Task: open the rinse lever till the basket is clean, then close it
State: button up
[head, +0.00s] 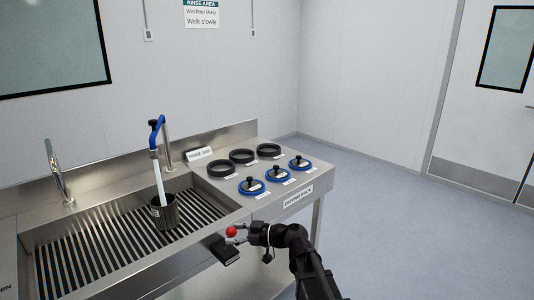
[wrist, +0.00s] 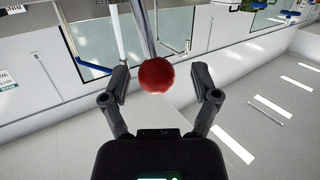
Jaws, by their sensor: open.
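A red ball knob (head: 231,231), which looks like the rinse lever's end, is at the sink's front right corner. My gripper (head: 238,236) is open beside it. In the wrist view the red knob (wrist: 157,75) sits between the spread fingers, with gaps on both sides; how deep it lies between them is unclear. The lever's shaft is mostly hidden. A dark round basket (head: 163,214) stands on the slatted sink floor (head: 95,255). A white stream (head: 159,180) falls from the blue-topped spout (head: 155,135) into the basket. I cannot see whether the basket is clean.
A dark box (head: 224,251) is at the sink's front edge near my gripper. The steel counter to the right has black rings (head: 242,156) and blue-rimmed lids with black knobs (head: 276,175). A curved tap (head: 58,172) stands at the left. The floor to the right is clear.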

jog(key=s+d+f+m+g+h, duration=0.1)
jog(key=s+d+f+m+h, duration=0.3)
jog(key=d, duration=0.6)
jog(key=s+d+f+m+g+h, duration=0.1)
jog(key=s+d+f+m+h, duration=0.1)
jog(key=d+f+m+h, duration=0.65)
jog(key=s+d+f+m+g+h, duration=0.1)
jog(key=s+d+f+m+h, duration=0.25)
jog(key=d, duration=0.75)
notch_tip(320, 180, up, 11)
jog(key=s+p, duration=0.3)
jog(key=p, duration=0.8)
jog(key=shift+r, duration=0.2)
jog(key=shift+a, duration=0.1)
jog(key=c, duration=0.3)
jog(key=shift+s, duration=0.1)
